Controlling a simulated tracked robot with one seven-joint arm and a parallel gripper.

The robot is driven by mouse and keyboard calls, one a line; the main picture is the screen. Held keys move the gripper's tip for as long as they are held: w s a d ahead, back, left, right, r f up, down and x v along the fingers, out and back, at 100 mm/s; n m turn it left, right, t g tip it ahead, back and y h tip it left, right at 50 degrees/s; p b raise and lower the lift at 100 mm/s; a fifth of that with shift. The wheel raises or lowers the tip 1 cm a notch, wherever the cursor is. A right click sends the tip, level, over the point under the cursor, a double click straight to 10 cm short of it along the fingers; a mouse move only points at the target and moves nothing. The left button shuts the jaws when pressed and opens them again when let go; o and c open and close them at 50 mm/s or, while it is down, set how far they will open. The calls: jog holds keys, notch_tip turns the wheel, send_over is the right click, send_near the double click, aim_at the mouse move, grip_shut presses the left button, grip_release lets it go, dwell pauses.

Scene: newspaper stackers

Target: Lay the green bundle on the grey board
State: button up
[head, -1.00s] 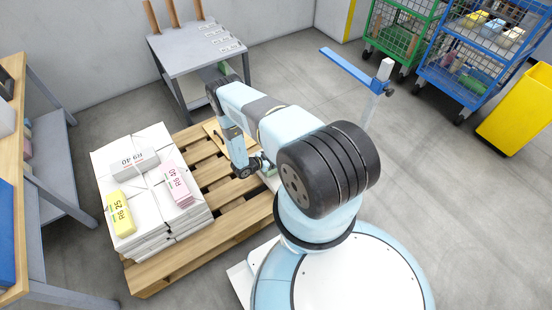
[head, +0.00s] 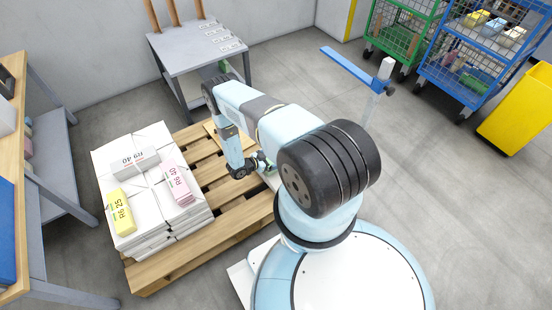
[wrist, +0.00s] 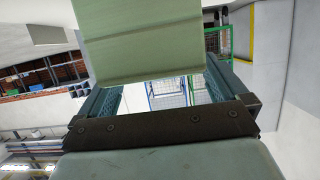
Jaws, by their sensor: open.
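The green bundle (wrist: 142,42) fills the upper middle of the wrist view, a pale green block with a straight lower edge. My gripper (wrist: 150,78) is open. Its two fingers show on either side of the bundle, whose near face hides part of them. I cannot tell whether either finger touches it.
The wooden pallet (head: 236,209) carries a white stack (head: 145,228) with grey (head: 134,163), yellow (head: 121,211) and pink (head: 178,185) bundles on top. A grey table (head: 180,55) stands behind. Green (head: 405,30) and blue (head: 455,85) cages and a yellow bin (head: 515,110) stand right.

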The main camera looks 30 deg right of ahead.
jog(key=v, duration=1.1)
jog(key=w+a+r+n+t+y, duration=0.1)
jog(key=w+a+r+t+y, duration=0.2)
jog(key=w+r, duration=0.9)
jog(key=w+a+r+n+t+y, duration=0.1)
jog(key=w+a+r+t+y, duration=0.2)
jog(key=w+r, duration=0.85)
jog(key=w+a+r+n+t+y, duration=0.1)
jog(key=a+r+n+y, duration=0.2)
jog(key=r, duration=1.3)
jog(key=w+a+r+n+t+y, duration=0.2)
jog(key=a+r+y, duration=0.1)
jog(key=r, duration=1.2)
jog(key=s+a+r+n+y, duration=0.1)
jog(key=s+r+n+y, duration=0.15)
jog(key=s+r, duration=0.75)
jog(key=s+r+n+y, duration=0.2)
jog(key=s+r+n, duration=0.2)
jog(key=s+r, duration=0.65)
jog(key=s+d+r+n+g, duration=0.1)
jog(key=s+d+r, duration=0.1)
jog(key=s, duration=0.8)
jog(key=s+d+r+n+g+h, duration=0.1)
jog(key=s+d+r, duration=0.1)
jog(key=s, duration=0.8)
jog(key=s+d+r+n+g+h, duration=0.1)
jog(key=s+d+r+n, duration=0.1)
jog(key=s, duration=0.8)
jog(key=shift+s+r+g, duration=0.3)
jog(key=shift+r, duration=0.4)
